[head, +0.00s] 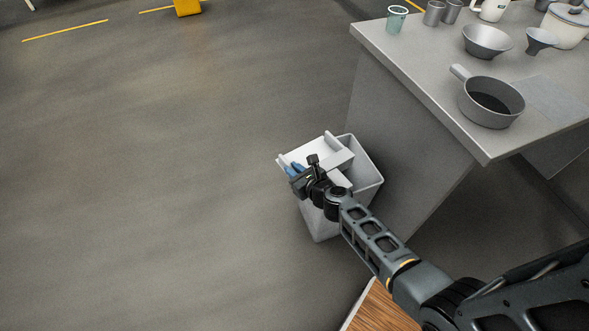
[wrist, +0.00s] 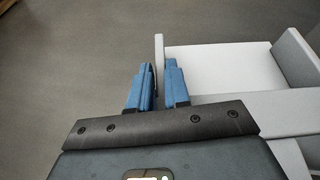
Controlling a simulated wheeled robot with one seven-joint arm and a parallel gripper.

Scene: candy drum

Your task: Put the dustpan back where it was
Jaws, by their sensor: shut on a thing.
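The pale grey dustpan (head: 318,155) is over the mouth of a light grey bin (head: 320,225), covering its left part. I cannot tell whether it touches the rim. My gripper (head: 294,170) is at the dustpan's near left side. In the wrist view my gripper (wrist: 158,85) has its blue fingers on both sides of the dustpan's thin side wall (wrist: 159,52), shut on it. The pan's white floor (wrist: 220,70) lies to the right of the fingers. My wrist hides part of the dustpan and bin.
A grey counter (head: 410,75) stands right of the bin, close to it. It carries a saucepan (head: 491,102), a bowl (head: 487,40), a funnel (head: 540,40) and cups. A wooden surface (head: 382,308) is at the bottom. The floor (head: 150,180) on the left is clear.

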